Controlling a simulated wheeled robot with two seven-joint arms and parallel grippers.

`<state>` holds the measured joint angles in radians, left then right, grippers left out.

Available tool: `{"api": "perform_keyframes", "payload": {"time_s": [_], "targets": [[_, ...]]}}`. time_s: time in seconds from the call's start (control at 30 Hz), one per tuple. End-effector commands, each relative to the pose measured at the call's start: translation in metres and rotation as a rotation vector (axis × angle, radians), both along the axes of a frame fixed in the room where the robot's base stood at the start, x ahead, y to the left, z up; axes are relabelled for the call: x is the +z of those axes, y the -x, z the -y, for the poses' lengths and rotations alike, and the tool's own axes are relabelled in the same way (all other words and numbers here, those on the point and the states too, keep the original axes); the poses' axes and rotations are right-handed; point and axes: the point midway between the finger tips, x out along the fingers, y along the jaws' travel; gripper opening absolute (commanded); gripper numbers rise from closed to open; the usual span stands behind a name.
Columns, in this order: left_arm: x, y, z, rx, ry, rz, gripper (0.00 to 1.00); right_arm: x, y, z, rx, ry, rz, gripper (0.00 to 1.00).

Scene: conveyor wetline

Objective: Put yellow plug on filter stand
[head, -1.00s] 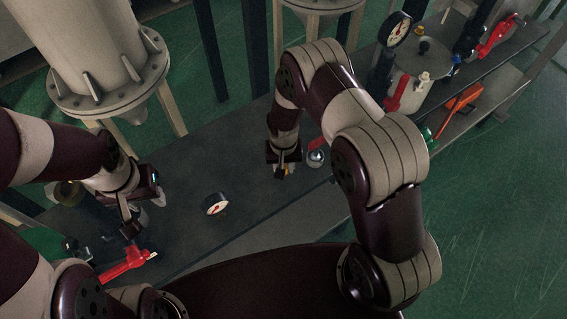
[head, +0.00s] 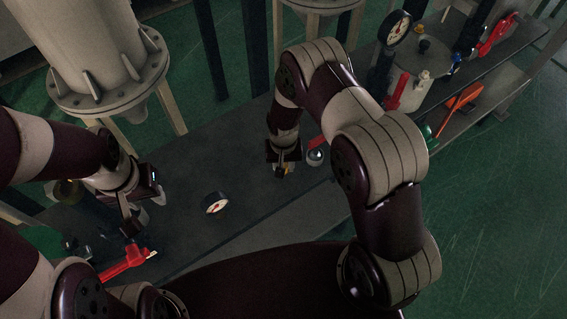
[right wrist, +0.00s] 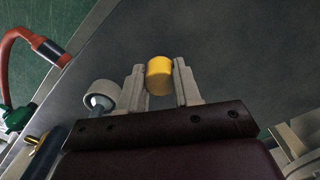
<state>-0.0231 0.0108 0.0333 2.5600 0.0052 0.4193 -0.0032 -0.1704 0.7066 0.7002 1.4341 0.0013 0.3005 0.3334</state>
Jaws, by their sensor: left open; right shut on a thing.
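The yellow plug (right wrist: 160,75) is a short cylinder held between the two fingers of my right gripper (right wrist: 160,88) in the right wrist view. In the head view my right gripper (head: 283,172) points down over the dark bench, with only a speck of yellow showing at its fingers. I cannot tell its exact height above the bench. My left gripper (head: 139,214) is open and empty over the bench's left part, near a red-handled valve (head: 127,262). I cannot pick out the filter stand with certainty.
A silver-grey ball-like part (head: 315,157) is close to the right gripper. A pale pot (head: 412,88) and a dial gauge (head: 394,27) stand farther right. A flanged tank (head: 90,50) rises behind.

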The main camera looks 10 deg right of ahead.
Motion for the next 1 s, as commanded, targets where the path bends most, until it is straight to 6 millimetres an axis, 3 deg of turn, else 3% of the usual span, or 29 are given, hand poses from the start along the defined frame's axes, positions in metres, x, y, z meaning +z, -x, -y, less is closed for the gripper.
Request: {"api": "perform_keyframes", "payload": {"time_s": [0.53,0.57,0.63,1.0], "targets": [[-0.009,0.0,0.0,0.0,0.0,0.0,0.43,-0.012,0.0,0.0,0.0,0.0,0.0,0.0],[-0.009,0.0,0.0,0.0,0.0,0.0,0.43,-0.011,0.0,0.0,0.0,0.0,0.0,0.4],[-0.008,0.0,0.0,0.0,0.0,0.0,0.43,-0.011,0.0,0.0,0.0,0.0,0.0,0.62],[-0.009,0.0,0.0,0.0,0.0,0.0,0.43,-0.004,-0.001,0.0,0.0,-0.001,0.002,0.63]]}}
